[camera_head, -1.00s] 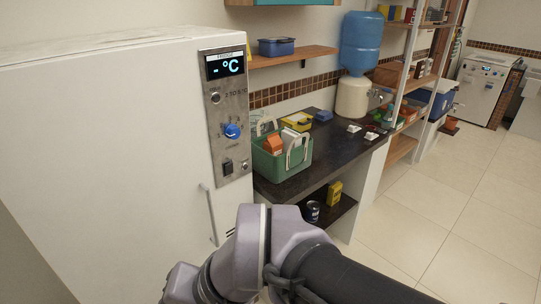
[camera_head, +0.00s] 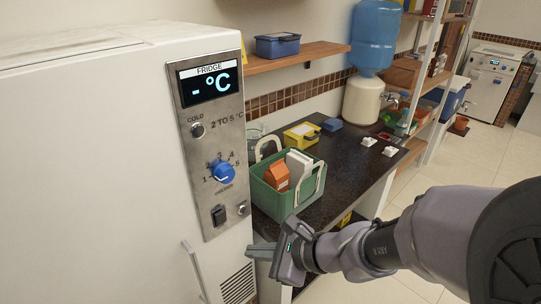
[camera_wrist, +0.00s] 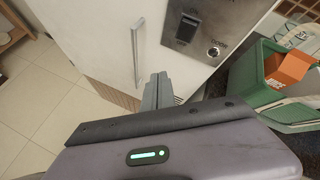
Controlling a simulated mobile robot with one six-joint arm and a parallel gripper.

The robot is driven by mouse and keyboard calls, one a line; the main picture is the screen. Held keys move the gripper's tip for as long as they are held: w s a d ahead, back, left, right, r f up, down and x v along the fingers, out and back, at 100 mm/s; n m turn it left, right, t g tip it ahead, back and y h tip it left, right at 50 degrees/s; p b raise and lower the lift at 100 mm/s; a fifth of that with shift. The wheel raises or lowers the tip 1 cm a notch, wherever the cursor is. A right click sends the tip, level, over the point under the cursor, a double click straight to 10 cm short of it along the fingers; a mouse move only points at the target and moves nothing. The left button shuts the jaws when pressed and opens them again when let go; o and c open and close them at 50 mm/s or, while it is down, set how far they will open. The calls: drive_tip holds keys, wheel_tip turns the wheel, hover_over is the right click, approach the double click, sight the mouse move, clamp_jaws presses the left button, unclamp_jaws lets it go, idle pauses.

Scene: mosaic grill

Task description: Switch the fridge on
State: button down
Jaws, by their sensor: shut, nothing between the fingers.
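The white fridge (camera_head: 95,170) stands at the left in the head view. Its metal control panel (camera_head: 212,140) has a display (camera_head: 208,83) reading "- °C", a blue dial (camera_head: 222,172), a black rocker switch (camera_head: 219,215) and a small round knob (camera_head: 242,208) beside it. The wrist view shows the rocker switch (camera_wrist: 188,27) and the round knob (camera_wrist: 213,51). My gripper (camera_head: 250,252) is shut and empty, below and slightly right of the rocker switch, apart from the panel. In the wrist view, my gripper's fingers (camera_wrist: 158,85) lie together below the switch, near the fridge handle (camera_wrist: 135,55).
A green basket (camera_head: 287,200) with cartons stands on the dark counter (camera_head: 345,160) right of the fridge, close to my gripper. A wooden shelf (camera_head: 300,57) with a blue box hangs above. A blue water jug (camera_head: 375,38) stands behind. Tiled floor is free at the right.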

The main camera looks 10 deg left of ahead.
drive_tip(key=shift+w+d+f, duration=0.1)
drive_tip(key=shift+w+d, duration=0.05)
drive_tip(key=p, duration=0.2)
approach(219, 223)
drive_tip(key=x, duration=0.4)
drive_tip(key=shift+f, duration=0.35)
idle(1.8)
drive_tip(key=shift+w+a, duration=0.15)
drive_tip(key=shift+a, duration=0.2)
